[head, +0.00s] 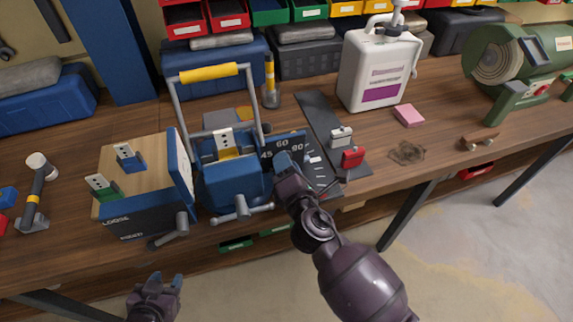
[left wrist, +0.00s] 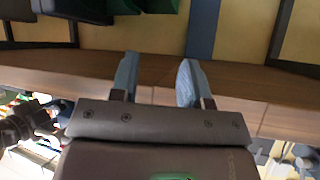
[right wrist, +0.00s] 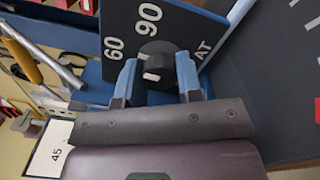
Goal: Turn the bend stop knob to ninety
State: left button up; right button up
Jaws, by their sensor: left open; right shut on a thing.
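The bend stop knob (right wrist: 157,62) is a dark round knob with a white mark, on a dark blue dial plate (right wrist: 180,18) in the right wrist view. White 60, 90 and letters AT stand around it; the 90 lies just above the knob. I cannot tell exactly which number the mark points to. My right gripper (right wrist: 157,82) is shut on the knob, a finger on each side. In the head view the right gripper (head: 283,162) hides the knob, below the plate's 60 and 90. My left gripper (head: 165,281) is open and empty in front of the bench; it also shows in the left wrist view (left wrist: 158,72).
The plate belongs to a blue bending machine (head: 228,190) with a yellow-gripped handle (head: 208,73). A wooden-topped box (head: 140,165) stands left of it. A dark strip (head: 318,112) with small red and grey blocks lies right. A white jug (head: 375,65) stands behind.

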jog(key=m+b, duration=0.1)
jog(key=m, duration=0.8)
jog(key=shift+m, duration=0.4)
dwell(0.4)
jog(key=o, duration=0.9)
jog(key=shift+s, duration=0.1)
jog(key=v, duration=1)
jog(key=shift+s+d+p, duration=0.1)
jog(key=shift+s+p, duration=0.2)
jog(key=shift+m, duration=0.3)
